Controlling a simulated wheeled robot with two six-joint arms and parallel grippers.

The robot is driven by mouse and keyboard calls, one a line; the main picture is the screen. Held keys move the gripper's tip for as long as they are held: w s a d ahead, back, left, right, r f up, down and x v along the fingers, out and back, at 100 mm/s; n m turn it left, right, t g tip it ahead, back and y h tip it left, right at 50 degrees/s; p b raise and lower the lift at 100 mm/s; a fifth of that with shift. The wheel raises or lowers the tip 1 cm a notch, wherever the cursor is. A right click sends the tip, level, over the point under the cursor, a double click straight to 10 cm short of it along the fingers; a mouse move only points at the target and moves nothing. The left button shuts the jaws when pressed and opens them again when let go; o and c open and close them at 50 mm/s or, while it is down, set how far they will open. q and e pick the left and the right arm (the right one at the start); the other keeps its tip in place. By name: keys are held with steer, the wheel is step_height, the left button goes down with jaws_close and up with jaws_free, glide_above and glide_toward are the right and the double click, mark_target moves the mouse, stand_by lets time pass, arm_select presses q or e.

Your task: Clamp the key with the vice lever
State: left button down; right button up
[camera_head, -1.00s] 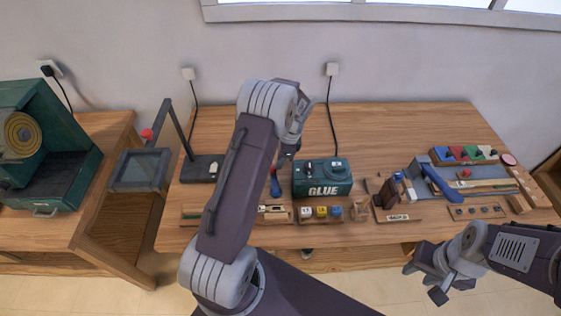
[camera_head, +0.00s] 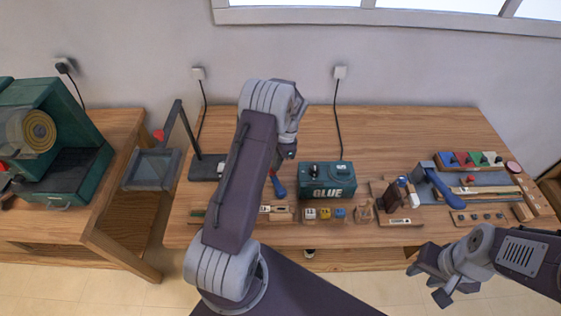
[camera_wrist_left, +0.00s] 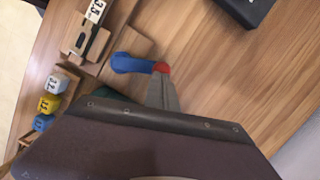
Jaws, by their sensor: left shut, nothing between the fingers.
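A blue lever (camera_head: 277,187) with a red end stands near the front left of the middle bench; it also shows in the left wrist view (camera_wrist_left: 133,63). Beside it is a wooden fixture (camera_wrist_left: 82,42) holding a pale labelled piece that may be the key (camera_wrist_left: 96,10). My left gripper (camera_head: 289,152) is mostly hidden by its arm in the head view. In the left wrist view its grey fingers (camera_wrist_left: 161,84) are shut and empty, their tips by the lever's red end; contact cannot be told. My right gripper (camera_head: 425,285) is open and empty, in front of the bench.
A green glue box (camera_head: 327,183) stands right of the lever, with small number blocks (camera_head: 325,214) in front. Another larger blue handle (camera_head: 440,187) and coloured blocks are further right. A dark stand (camera_head: 205,168) is at left. Bare bench (camera_head: 390,135) lies behind.

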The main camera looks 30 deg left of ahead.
arm_select(q)
steer(key=shift+s+a+n+h+p, duration=0.2)
steer(key=shift+s+a+n, duration=0.15)
steer(key=shift+n, duration=0.35)
steer(key=shift+s+a+n+h+p, duration=0.1)
steer(key=shift+s+a+n+p, duration=0.2)
steer(key=shift+n, duration=0.4)
steer(key=shift+s+a+n+g+h+p, duration=0.1)
steer(key=shift+s+a+n+h+p, duration=0.15)
steer(key=shift+s+n, duration=0.7)
steer(key=shift+s+a+n+g+h+p, duration=0.1)
steer(key=shift+s+n+h+p, duration=0.15)
steer(key=shift+s+n, duration=0.75)
steer(key=shift+s+a+n+g+h+p, duration=0.1)
steer(key=shift+s+a+n+h+p, duration=0.2)
steer(key=shift+n, duration=1.25)
steer(key=shift+s+d+n, duration=0.1)
steer(key=shift+s+n, duration=0.35)
steer(key=shift+n, duration=0.05)
steer(key=p+v, duration=0.8)
steer(key=v, duration=0.2)
steer(key=shift+p, duration=0.3)
